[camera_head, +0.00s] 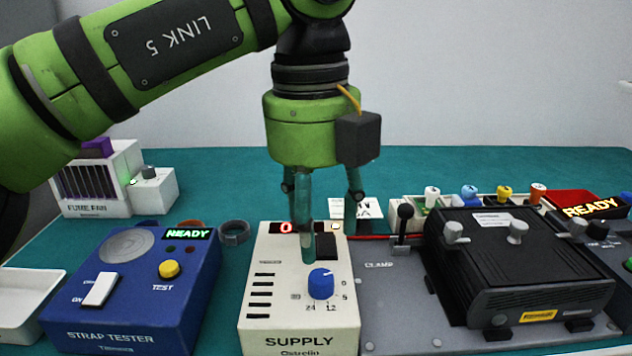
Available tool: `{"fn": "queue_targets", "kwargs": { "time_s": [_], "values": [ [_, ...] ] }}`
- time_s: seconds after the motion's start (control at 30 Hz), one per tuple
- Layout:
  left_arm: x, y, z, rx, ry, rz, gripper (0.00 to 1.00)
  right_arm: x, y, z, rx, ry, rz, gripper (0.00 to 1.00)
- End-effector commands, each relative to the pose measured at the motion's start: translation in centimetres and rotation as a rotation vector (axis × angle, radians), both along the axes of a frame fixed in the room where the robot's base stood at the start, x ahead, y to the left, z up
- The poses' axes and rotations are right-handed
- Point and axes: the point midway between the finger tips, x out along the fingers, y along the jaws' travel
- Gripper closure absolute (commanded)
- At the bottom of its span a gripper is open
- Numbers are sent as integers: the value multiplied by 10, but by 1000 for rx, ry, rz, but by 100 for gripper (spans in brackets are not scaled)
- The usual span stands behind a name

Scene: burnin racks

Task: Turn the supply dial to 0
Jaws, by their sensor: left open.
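The supply (255,318) is a cream box labelled SUPPLY at the front middle. Its blue supply dial (321,284) sits on the top face, with the marks 0, 5, 12 and 24 printed around its right and front sides. I cannot tell which mark the dial points to. A red display (286,227) at the box's back edge is partly hidden by a finger; a red 0 shows. My left gripper (332,243) points down above the back of the supply, open and empty. One fingertip appears just behind the dial, with no clear contact. My right gripper is not in view.
A blue strap tester (130,320) stands left of the supply. A grey clamp plate (390,310) with an upright black lever (403,222) and a black device (520,260) lies to the right. A fume fan (98,182) and a black ring (234,232) are farther back.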

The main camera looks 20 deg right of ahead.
Motion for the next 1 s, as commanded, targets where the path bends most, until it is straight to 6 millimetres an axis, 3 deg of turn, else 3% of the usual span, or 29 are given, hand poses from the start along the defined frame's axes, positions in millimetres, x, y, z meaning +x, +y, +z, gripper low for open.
{"fn": "queue_targets", "kwargs": {
  "time_s": [0.1,0.3,0.77,0.87,1.0],
  "values": [
    [-1,0,24,-2,0,1,47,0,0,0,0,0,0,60],
    [0,2,44,1,0,0,47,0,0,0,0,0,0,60],
    [0,3,52,1,2,-1,47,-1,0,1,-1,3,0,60],
    [0,3,65,1,2,-1,47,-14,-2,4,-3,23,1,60],
    [0,3,96,1,1,-1,47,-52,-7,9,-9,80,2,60]
  ]
}}
